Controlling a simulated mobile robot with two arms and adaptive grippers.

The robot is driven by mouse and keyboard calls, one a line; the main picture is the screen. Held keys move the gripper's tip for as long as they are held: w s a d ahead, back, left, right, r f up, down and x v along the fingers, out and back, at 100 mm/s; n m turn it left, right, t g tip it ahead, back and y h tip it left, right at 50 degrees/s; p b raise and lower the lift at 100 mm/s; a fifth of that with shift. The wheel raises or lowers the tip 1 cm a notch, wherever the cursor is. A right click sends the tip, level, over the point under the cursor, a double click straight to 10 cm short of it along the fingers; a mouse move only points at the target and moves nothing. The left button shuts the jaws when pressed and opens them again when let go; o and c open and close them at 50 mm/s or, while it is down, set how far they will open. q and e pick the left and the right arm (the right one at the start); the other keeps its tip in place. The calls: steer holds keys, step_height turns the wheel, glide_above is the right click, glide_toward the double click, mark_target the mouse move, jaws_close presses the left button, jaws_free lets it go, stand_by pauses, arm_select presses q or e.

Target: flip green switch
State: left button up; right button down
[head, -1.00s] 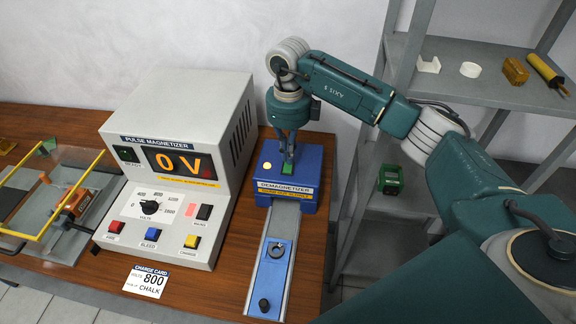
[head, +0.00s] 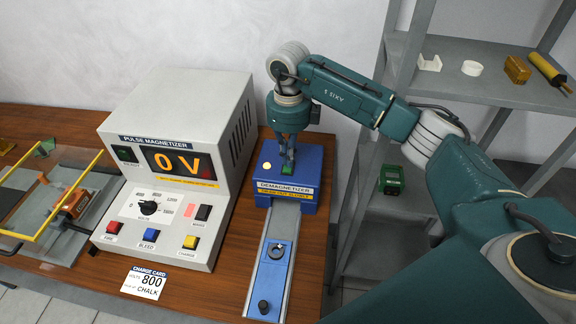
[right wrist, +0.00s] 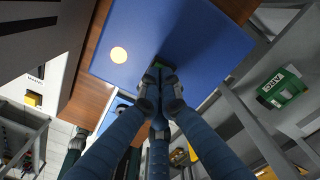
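The green switch (head: 288,169) sits on top of the blue demagnetizer box (head: 308,178), just below my right gripper. My right gripper (head: 287,156) points down with its fingers drawn together and nothing visible between them. In the right wrist view the fingertips (right wrist: 159,72) meet at the switch, and only a sliver of green (right wrist: 157,62) shows beyond them. I cannot tell whether the tips touch it or which way it is tilted. A pale round lamp (head: 266,166) is left of the switch. My left gripper is not in view.
The pulse magnetizer (head: 176,100) stands close on the left and reads 0 V. A grey slide track (head: 273,240) with a blue carriage runs forward from the demagnetizer. Metal shelves (head: 450,85) stand at the right. A clear-topped fixture with yellow bars (head: 62,205) is at far left.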

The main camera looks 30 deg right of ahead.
steer(key=shift+s+f, duration=0.15)
steer(key=shift+f, duration=0.05)
steer(key=shift+r+p, duration=0.6)
steer(key=shift+r, duration=0.3)
steer(key=shift+r+p, duration=1.5)
steer(key=shift+r, duration=1.2)
steer(key=shift+f, duration=0.1)
